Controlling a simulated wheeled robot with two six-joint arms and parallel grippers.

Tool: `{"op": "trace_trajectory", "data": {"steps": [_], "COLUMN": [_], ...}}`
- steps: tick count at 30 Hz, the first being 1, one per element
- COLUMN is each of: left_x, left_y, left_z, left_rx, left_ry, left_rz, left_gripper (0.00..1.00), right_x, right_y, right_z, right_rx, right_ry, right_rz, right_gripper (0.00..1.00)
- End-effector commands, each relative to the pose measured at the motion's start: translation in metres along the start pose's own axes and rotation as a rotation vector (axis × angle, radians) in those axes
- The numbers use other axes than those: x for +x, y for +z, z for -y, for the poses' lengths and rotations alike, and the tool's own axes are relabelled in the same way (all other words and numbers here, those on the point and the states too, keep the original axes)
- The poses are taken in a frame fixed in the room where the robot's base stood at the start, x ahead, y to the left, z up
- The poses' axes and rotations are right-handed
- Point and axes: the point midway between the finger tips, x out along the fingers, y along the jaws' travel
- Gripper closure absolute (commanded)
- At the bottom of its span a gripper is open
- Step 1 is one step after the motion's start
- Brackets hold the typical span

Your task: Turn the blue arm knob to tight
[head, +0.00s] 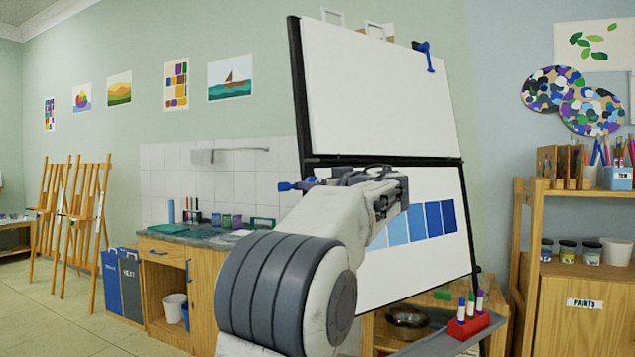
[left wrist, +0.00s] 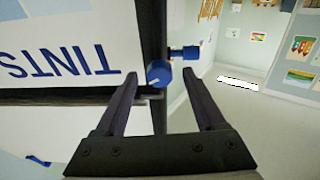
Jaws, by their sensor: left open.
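A blue round knob (left wrist: 158,74) with a pale mark on its face sits at the dark easel post in the left wrist view. A second blue part (left wrist: 186,52) on a dark stem stands just behind it, to the right. Blue parts (head: 286,186) also show left of the easel frame in the head view; I cannot tell which is which. My left gripper (left wrist: 160,76) is open, its fingertips either side of the round knob in the picture; contact cannot be told. In the head view my left wrist covers part of the easel's middle. My right gripper is out of view.
The black-framed easel (head: 299,95) carries an upper white board (head: 375,90) and a lower sheet of blue tints (head: 435,265). A blue clamp (head: 426,56) is at its top. A red marker holder (head: 468,328) stands lower right. A wooden cabinet (head: 165,248) is at left.

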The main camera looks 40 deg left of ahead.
Motion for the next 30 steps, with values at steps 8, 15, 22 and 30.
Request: {"op": "trace_trajectory", "data": {"steps": [8, 15, 22, 30], "left_x": [0.0043, 0.0039, 0.0037, 0.0033], "left_y": [0.0007, 0.0006, 0.0009, 0.0022], "left_z": [-0.0002, -0.0002, -0.0002, 0.0008], "left_rx": [0.001, 0.001, 0.008, 0.103], "left_ry": [0.001, 0.001, 0.003, 0.022], "left_rz": [0.0, 0.001, 0.001, 0.004], "left_gripper": [0.29, 0.97, 1.0, 1.0], "right_x": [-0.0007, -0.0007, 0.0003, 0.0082], "right_y": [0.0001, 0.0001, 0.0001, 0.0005], "right_z": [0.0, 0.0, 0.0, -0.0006], "right_rx": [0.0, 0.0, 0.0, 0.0], "right_ry": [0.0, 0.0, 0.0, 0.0], "right_rz": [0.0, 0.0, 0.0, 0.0], "right_gripper": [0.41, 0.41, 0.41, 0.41]}}
